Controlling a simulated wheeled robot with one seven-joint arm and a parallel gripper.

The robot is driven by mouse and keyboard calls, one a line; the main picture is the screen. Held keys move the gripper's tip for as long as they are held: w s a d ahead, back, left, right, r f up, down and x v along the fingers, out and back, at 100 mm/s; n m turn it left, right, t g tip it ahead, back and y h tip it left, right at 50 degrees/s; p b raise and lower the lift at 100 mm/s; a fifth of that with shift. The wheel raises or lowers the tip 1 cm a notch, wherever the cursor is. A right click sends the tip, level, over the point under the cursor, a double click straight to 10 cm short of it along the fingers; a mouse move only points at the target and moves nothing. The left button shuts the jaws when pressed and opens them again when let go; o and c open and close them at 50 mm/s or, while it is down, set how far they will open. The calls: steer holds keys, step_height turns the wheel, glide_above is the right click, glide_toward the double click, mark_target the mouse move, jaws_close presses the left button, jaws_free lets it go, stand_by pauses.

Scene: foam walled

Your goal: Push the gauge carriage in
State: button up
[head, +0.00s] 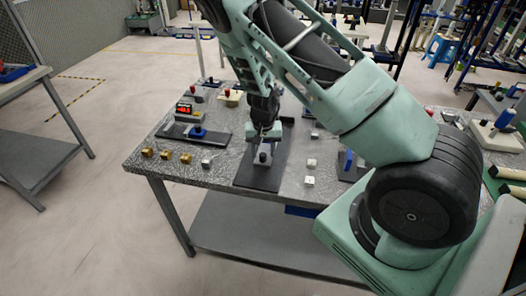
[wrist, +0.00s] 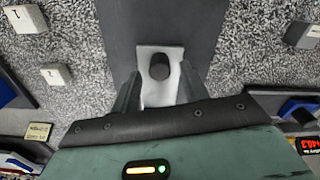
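A light grey metal carriage (head: 263,156) with a black knob sits on a long dark base plate (head: 261,178) near the table's front edge. In the wrist view the carriage (wrist: 161,95) and its knob (wrist: 159,67) lie between my fingers. My gripper (head: 263,136) points down right over the carriage. It is open in the wrist view (wrist: 159,72), one finger on each side of the carriage. I cannot tell whether the fingers touch it. The carriage's near end is hidden by my gripper's body in the wrist view.
Left of the base plate are a blue slider (head: 197,132) on a black rail and a red-lit display box (head: 184,109). Several brass cubes (head: 165,154) line the front left edge. Small grey numbered blocks (head: 310,180) lie to the right. My arm hides part of the table's right side.

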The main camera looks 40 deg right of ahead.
step_height(320, 180, up, 17)
steer(key=b, duration=0.1)
steer(key=shift+r+b, duration=0.2)
steer(key=shift+b, duration=0.2)
stand_by(0.5)
steer(key=s+a+r+n+g+y+b, duration=0.1)
steer(key=s+a+n, duration=0.4)
steer(key=a, duration=0.6)
steer(key=s+a+r+n+y+b, duration=0.1)
steer(key=s+a+n, duration=0.1)
steer(key=s+a, duration=0.65)
steer(key=s+a+r+n, duration=0.1)
steer(key=s+a+n, duration=0.3)
steer(key=s, duration=0.3)
steer(key=s+a+r+n+t+h, duration=0.1)
steer(key=s+a+n, duration=0.3)
steer(key=s, duration=0.2)
steer(key=shift+s+a+r+b, duration=0.15)
steer(key=shift+s+a+b, duration=0.15)
steer(key=shift+s+b, duration=0.1)
